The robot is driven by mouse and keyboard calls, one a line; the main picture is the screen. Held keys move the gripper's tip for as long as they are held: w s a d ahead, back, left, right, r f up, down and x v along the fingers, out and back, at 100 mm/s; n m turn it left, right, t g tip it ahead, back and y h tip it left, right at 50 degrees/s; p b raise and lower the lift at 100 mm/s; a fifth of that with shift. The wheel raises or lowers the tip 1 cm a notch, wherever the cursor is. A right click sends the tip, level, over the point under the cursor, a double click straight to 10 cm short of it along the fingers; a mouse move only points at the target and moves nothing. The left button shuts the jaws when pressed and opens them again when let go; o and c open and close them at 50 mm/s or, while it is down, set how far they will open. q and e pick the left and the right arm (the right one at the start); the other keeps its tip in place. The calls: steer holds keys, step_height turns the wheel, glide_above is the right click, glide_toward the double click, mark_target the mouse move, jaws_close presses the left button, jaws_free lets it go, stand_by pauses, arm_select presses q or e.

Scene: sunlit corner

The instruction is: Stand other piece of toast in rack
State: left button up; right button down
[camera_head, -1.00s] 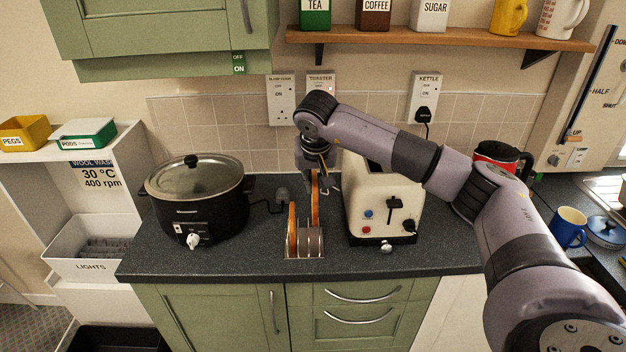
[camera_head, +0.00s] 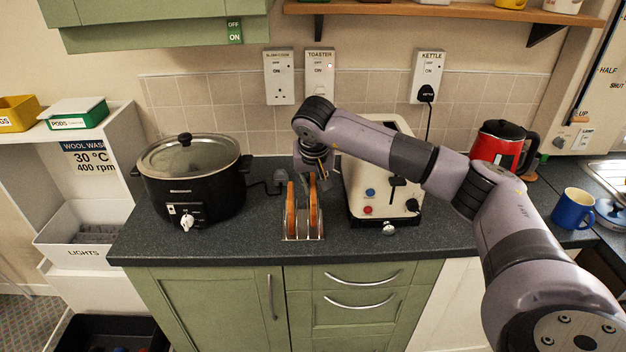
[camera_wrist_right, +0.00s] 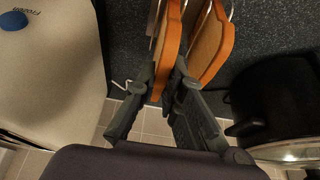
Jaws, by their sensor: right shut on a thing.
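The metal toast rack (camera_head: 303,238) stands on the dark counter between the slow cooker and the toaster. One piece of toast (camera_head: 291,212) stands upright in its left part. The other piece of toast (camera_head: 313,208) is upright at the rack's right part, with its lower edge down among the wires. My right gripper (camera_head: 317,178) is above the rack, shut on the top of this right piece. The right wrist view shows my fingers (camera_wrist_right: 166,88) on the held toast (camera_wrist_right: 168,48), with the other toast (camera_wrist_right: 211,45) beside it, apart. My left gripper is out of view.
The cream toaster (camera_head: 385,185) stands close to the right of the rack. The black slow cooker (camera_head: 190,185) stands to the left. A red kettle (camera_head: 497,147) and a blue mug (camera_head: 573,208) are further right. Bare counter lies in front of the slow cooker.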

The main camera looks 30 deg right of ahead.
steer(key=c, duration=1.6)
jaws_free()
steer(key=v, duration=1.2)
steer(key=shift+f, duration=0.1)
